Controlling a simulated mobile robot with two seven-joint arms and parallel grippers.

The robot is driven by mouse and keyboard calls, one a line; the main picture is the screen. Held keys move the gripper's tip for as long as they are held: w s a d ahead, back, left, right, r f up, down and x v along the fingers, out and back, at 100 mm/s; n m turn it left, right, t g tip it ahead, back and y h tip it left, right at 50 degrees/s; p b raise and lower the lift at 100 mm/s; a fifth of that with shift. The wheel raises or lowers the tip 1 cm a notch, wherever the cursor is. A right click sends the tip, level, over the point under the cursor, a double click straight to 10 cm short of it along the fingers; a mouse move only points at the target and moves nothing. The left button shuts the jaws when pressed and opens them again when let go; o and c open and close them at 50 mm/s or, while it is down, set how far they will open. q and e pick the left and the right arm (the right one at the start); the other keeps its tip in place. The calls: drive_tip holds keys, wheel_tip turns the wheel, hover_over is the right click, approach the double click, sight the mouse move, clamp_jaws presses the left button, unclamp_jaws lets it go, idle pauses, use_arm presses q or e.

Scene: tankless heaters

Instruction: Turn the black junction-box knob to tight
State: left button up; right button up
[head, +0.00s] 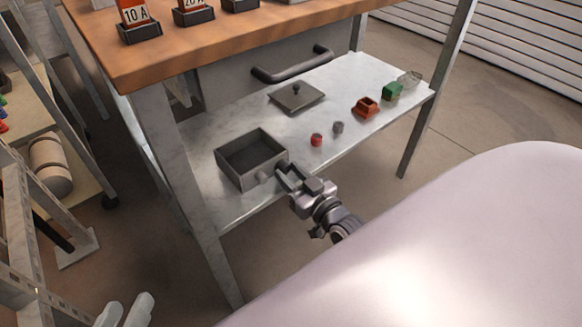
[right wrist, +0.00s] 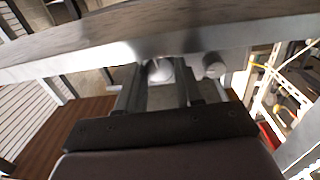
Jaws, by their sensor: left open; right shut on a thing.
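The open grey junction box (head: 252,158) sits on the metal shelf under the workbench, with its lid off. My right gripper (head: 288,174) is at its front right side, shut on a small round knob (right wrist: 158,70) that shows between the fingers in the right wrist view. The knob looks pale grey there, and the gripper hides it in the head view. A second round stub (head: 263,177) sticks out to the left of the gripper, and it also shows in the right wrist view (right wrist: 212,66). My left gripper (head: 125,311) is open and empty at the bottom left.
The shelf edge runs close by my right gripper. The wooden benchtop (head: 190,45) overhangs the shelf.

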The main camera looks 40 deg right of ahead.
use_arm(q)
drive_tip(key=shift+s+a, duration=0.1)
drive_tip(key=shift+a, duration=0.1)
use_arm(e)
drive_tip(key=shift+m, duration=0.3)
drive_tip(key=o, duration=1)
drive_tip(key=shift+o, duration=0.2)
drive_tip(key=shift+s, duration=0.1)
drive_tip(key=shift+s, duration=0.3)
use_arm(q)
drive_tip(key=shift+s+a+r+y+p, duration=0.15)
drive_tip(key=shift+a+y+p, duration=0.25)
drive_tip(key=shift+p, duration=0.2)
drive_tip(key=shift+s+a+r+y+p, duration=0.1)
drive_tip(key=shift+a+y+p, duration=0.2)
drive_tip(key=shift+a+p, duration=0.25)
use_arm(e)
drive_tip(key=s, duration=0.6)
drive_tip(key=shift+s, duration=0.2)
use_arm(q)
drive_tip(key=shift+f+m, duration=0.1)
drive_tip(key=shift+m, duration=0.2)
use_arm(e)
drive_tip(key=shift+r, duration=0.1)
